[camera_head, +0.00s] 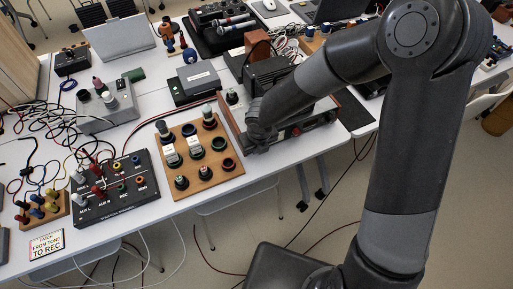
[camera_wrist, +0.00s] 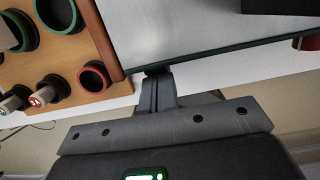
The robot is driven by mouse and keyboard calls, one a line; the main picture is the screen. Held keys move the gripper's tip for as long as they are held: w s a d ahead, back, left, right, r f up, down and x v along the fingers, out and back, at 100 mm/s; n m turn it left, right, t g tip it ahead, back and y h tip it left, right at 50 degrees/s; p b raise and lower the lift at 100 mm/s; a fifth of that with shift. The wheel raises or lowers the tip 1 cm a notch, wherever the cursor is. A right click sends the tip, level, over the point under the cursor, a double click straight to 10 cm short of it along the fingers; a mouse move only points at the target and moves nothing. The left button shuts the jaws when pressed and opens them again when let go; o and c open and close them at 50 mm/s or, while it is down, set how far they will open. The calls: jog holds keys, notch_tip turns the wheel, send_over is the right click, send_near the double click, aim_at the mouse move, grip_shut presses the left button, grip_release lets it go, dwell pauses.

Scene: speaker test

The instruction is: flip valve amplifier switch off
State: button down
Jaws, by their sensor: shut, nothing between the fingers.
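The valve amplifier (camera_head: 316,122) stands at the table's front edge, with a dark front panel and a red round part on it. In the wrist view, its pale top (camera_wrist: 200,28) and dark front edge show. My gripper (camera_head: 257,144) is at the left part of the front panel and covers some of it. In the wrist view, my gripper (camera_wrist: 157,73) is shut and empty, its tip close to the amplifier's front edge at the left. I cannot tell whether it touches. The switch is not clearly visible, so its position cannot be told.
A wooden board (camera_head: 224,181) with round sockets and plugs stands close left of the amplifier. A black patch box (camera_head: 117,211) with cables is farther left. A grey box (camera_head: 197,78) lies behind. Below the table's front edge is open floor, with a dark seat (camera_head: 283,268).

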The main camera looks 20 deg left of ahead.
jog(key=shift+r, duration=0.1)
jog(key=shift+r, duration=0.75)
jog(key=shift+w, duration=0.1)
jog(key=s+d, duration=0.3)
jog(key=shift+s+d+r, duration=0.1)
jog(key=shift+r, duration=0.15)
notch_tip(320, 180, up, 10)
jog(key=shift+s+d, duration=0.2)
jog(key=shift+s, duration=0.1)
dwell(0.6)
